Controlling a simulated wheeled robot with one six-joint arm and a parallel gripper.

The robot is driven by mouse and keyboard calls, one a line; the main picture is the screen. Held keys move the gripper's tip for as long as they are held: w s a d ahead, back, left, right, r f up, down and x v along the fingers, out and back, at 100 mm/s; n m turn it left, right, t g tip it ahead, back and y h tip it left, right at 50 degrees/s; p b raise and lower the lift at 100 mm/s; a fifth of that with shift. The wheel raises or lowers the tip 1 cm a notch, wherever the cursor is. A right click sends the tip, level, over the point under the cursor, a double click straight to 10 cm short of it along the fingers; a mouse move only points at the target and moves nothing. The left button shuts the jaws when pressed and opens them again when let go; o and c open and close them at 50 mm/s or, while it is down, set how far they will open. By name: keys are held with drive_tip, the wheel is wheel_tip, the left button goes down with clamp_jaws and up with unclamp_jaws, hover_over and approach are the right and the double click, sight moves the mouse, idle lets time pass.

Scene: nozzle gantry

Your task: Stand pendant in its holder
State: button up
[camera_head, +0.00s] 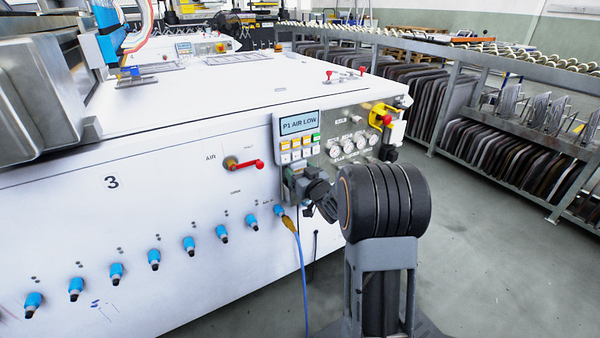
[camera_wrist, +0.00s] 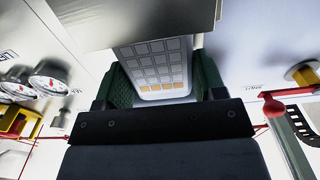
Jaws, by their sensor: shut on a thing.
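The pendant (camera_wrist: 155,70) shows in the wrist view as a pale handset with grey keys and an orange row. My gripper (camera_wrist: 160,82) is shut on it, with green finger pads on both sides. A grey metal piece (camera_wrist: 135,22), perhaps the holder, covers the pendant's far end; I cannot tell if they touch. The gripper's dark palm hides the near end. In the head view my gripper (camera_head: 297,186) is close to the machine's white front, just below the display panel. The pendant is too small and covered to make out clearly there.
The display panel (camera_head: 298,137) reads P1 AIR LOW. A red valve handle (camera_head: 245,164) is to its left, gauges (camera_head: 352,144) to its right. Blue fittings (camera_head: 189,245) line the front, and a blue cable (camera_head: 301,262) hangs below my gripper. Open floor (camera_head: 480,235) is at right.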

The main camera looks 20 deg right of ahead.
drive_tip(key=o, duration=1.5)
drive_tip(key=shift+f, duration=0.1)
drive_tip(key=shift+f, duration=0.1)
drive_tip(key=shift+s, duration=0.1)
